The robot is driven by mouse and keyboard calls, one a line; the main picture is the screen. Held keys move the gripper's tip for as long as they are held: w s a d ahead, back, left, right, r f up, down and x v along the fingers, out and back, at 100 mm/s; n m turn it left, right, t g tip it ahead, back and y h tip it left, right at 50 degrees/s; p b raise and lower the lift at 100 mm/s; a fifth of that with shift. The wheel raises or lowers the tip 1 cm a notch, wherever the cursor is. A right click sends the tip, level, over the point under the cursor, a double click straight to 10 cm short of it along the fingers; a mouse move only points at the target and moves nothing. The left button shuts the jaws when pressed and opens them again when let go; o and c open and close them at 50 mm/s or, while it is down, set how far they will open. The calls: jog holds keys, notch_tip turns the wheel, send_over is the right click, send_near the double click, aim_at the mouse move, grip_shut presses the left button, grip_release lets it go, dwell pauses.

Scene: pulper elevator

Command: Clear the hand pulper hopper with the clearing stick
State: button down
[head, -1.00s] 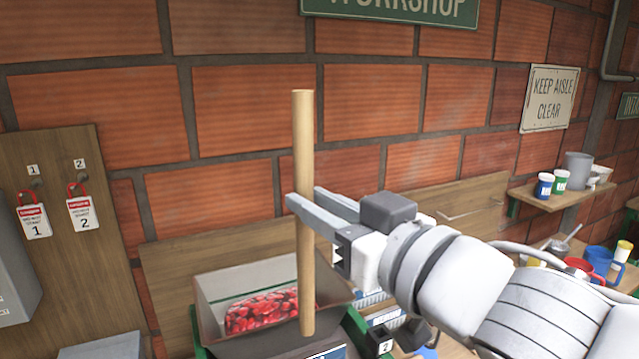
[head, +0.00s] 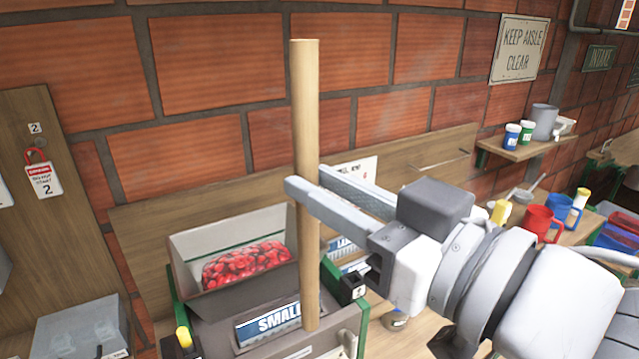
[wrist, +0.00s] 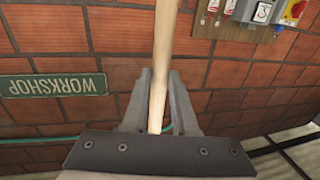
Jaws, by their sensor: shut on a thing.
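The clearing stick (head: 306,120) is a pale round wooden rod, held nearly upright. My gripper (head: 306,189) is shut on it around its middle. The stick also shows between the fingers in the wrist view (wrist: 160,75). The hand pulper hopper (head: 235,240) is an open grey box with red cherries (head: 247,264) inside, at the lower middle of the head view. The stick is in front of the hopper's right side in the picture, its lower end by the "SMALL" label (head: 268,325). I cannot tell whether that end touches the machine.
A brick wall with a wooden board stands behind the pulper. A red mug (head: 541,224) and a blue mug (head: 562,212) are on the bench at right, below a shelf (head: 520,150) with jars. A grey box (head: 82,325) is at lower left. Tag 2 (head: 43,180) hangs at left.

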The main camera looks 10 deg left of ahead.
jog(key=s+a+b+v, duration=0.1)
jog(key=s+b+v, duration=0.1)
jog(key=v, duration=1.1)
jog(key=shift+s+b, duration=0.25)
jog(key=shift+b, duration=0.3)
